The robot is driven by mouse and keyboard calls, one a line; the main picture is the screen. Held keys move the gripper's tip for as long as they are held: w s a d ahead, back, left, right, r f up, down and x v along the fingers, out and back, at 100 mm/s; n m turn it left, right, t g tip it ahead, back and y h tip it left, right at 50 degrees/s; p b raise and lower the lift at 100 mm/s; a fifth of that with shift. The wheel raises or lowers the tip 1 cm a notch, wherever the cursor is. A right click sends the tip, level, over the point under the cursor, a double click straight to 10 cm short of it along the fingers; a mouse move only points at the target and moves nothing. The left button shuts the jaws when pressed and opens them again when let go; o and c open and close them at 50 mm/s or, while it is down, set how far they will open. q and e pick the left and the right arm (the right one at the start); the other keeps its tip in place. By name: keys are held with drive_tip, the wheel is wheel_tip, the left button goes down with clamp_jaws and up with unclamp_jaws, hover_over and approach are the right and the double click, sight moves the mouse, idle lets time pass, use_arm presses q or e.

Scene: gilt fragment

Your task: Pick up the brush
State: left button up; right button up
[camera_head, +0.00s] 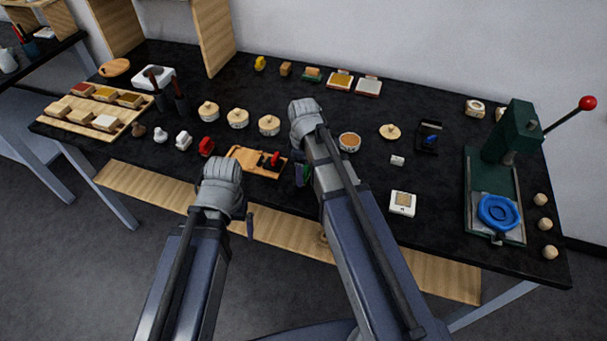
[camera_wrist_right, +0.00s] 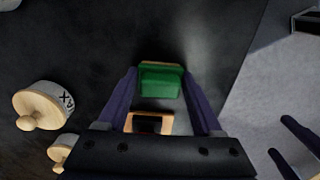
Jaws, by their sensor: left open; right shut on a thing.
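My right gripper (camera_wrist_right: 163,90) is shut on a green block with a tan edge, which looks like the brush (camera_wrist_right: 160,82). In the head view the right gripper (camera_head: 301,174) is just right of the wooden tray (camera_head: 240,153), and a bit of green shows by its fingers. The wrist hides most of it there. I cannot tell how far it is above the table. My left gripper (camera_head: 250,223) is open and empty in front of the table's near edge. Its fingers also show at the lower right of the right wrist view (camera_wrist_right: 292,147).
A green press (camera_head: 511,135) with a blue ring stands at the right. A wooden rack (camera_head: 118,127) lies at the left.

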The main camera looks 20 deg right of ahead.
drive_tip(key=c, duration=0.7)
wheel_tip(320, 180, up, 10)
drive_tip(key=p, duration=1)
drive_tip(key=o, duration=1)
drive_tip(key=c, duration=0.7)
